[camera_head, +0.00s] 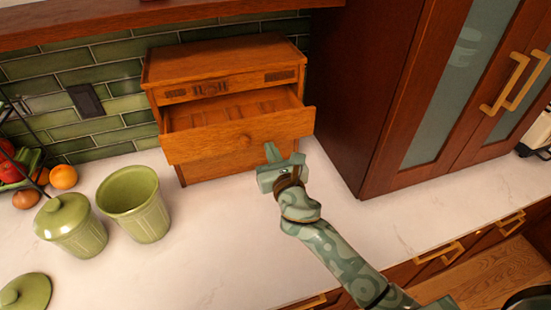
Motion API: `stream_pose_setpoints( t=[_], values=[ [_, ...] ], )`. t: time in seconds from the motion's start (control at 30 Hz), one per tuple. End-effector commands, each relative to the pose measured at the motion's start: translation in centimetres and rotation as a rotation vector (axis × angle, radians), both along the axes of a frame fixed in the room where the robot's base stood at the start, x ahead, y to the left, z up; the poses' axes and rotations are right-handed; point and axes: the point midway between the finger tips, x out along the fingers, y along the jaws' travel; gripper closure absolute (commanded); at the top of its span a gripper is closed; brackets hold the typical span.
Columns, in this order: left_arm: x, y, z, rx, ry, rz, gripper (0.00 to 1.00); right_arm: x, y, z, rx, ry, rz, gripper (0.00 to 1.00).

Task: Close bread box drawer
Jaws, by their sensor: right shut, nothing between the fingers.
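The wooden bread box (222,65) stands on the counter against the green tiled wall. Its drawer (212,139) is pulled out toward me, and the inside shows empty. A round knob sits in the middle of the drawer front. My right gripper (272,155) is shut and empty, in front of the right part of the drawer front. I cannot tell whether its fingertips touch the wood. My left gripper is not in view.
A lidded green canister (72,226), an open green canister (138,207) and a loose lid (25,292) are at left. A fruit rack stands far left, with an orange (63,177). A tall wooden cabinet (372,90) closes off the right. The front middle counter (210,265) is clear.

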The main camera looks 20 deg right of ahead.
Motion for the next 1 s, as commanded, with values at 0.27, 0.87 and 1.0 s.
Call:
stream_pose_setpoints(
  t=[0.27,0.87,1.0],
  values=[
    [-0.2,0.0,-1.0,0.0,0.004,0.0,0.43,7.2,0.0,0.0,-0.001,-0.003,0.0,1.0],
    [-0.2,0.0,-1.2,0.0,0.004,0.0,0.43,8.9,-0.2,0.1,0.0,-0.001,0.0,1.0],
    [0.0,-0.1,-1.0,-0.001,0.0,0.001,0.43,9.0,-0.8,0.2,-0.002,0.0,0.0,1.0]
  ],
)
